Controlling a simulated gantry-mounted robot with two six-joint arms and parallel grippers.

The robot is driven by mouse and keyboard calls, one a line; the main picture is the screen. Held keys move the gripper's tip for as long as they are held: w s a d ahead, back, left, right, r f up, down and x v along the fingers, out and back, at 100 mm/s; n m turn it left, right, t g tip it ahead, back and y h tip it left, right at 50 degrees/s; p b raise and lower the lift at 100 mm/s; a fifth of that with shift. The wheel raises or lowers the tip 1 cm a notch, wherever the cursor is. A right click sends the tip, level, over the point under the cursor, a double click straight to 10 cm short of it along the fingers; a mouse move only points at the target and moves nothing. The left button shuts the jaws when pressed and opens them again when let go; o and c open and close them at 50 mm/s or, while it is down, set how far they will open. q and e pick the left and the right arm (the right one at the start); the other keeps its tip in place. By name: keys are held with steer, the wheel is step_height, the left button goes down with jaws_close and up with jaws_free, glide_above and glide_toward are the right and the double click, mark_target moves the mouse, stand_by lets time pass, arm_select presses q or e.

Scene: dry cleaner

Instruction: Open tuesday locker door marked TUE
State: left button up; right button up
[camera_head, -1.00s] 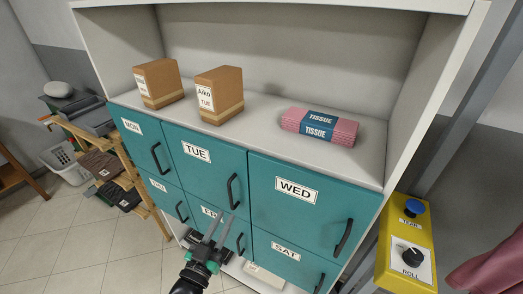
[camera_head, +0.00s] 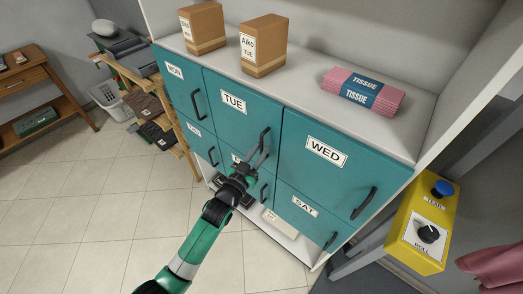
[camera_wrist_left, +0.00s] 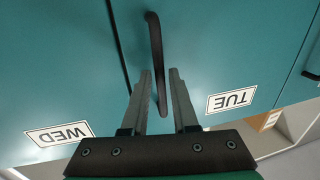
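The teal TUE locker door (camera_head: 240,126) is in the top row of the cabinet, between the MON and WED doors. It looks shut. Its dark vertical handle (camera_head: 265,138) is near the door's right edge. My left gripper (camera_head: 257,157) is in front of the lower part of this handle. In the left wrist view, my left gripper's two grey fingers (camera_wrist_left: 160,70) are apart, with the TUE handle (camera_wrist_left: 156,45) running between them. I cannot tell whether a finger touches it. The TUE label (camera_wrist_left: 231,100) appears upside down there. My right gripper is not in view.
The WED door (camera_head: 300,175) is right of TUE, and the MON door (camera_head: 182,93) is left. Boxes, including one marked TUE (camera_head: 263,47), and pink tissue packs (camera_head: 363,91) stand on top. A yellow control box (camera_head: 421,238) is at right.

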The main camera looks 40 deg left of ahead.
arm_select(q)
steer(key=shift+w+a, duration=0.2)
steer(key=shift+w, duration=0.5)
jaws_close()
stand_by(0.9)
